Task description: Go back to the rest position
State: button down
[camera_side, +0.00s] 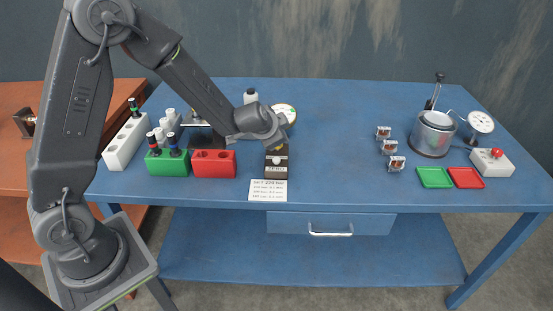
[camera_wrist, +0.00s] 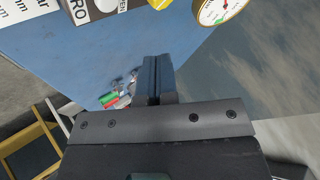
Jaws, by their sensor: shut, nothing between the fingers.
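My gripper (camera_wrist: 154,80) is shut and empty; its two fingers lie together in the wrist view. The fingers are hard to make out there. The gauge also shows at the top of the wrist view (camera_wrist: 220,8).
A green rack (camera_side: 167,163), a red rack (camera_side: 214,164) and a white rack (camera_side: 125,143) stand at the left. A labelled card (camera_side: 267,191) lies in front. A metal pot (camera_side: 432,135), green tray (camera_side: 434,178) and red tray (camera_side: 466,178) are at the right. The bench centre is clear.

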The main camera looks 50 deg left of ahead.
jog(key=s+d+r+n+h, duration=0.1)
jog(key=s+d+r+h, duration=0.1)
jog(key=s+d+r, duration=0.4)
jog(key=s+d+r+h, duration=0.1)
jog(key=s+r+h, duration=0.1)
jog(key=s+r, duration=0.4)
jog(key=s+r+n+g, duration=0.1)
jog(key=s+r+n, duration=0.1)
jog(key=s, duration=0.7)
jog(key=s+r+n+g, duration=0.1)
jog(key=s+r+g, duration=0.1)
jog(key=s, duration=0.7)
jog(key=shift+a+n+y, duration=0.3)
jog(key=shift+n+y, duration=0.1)
jog(key=shift+w, duration=0.1)
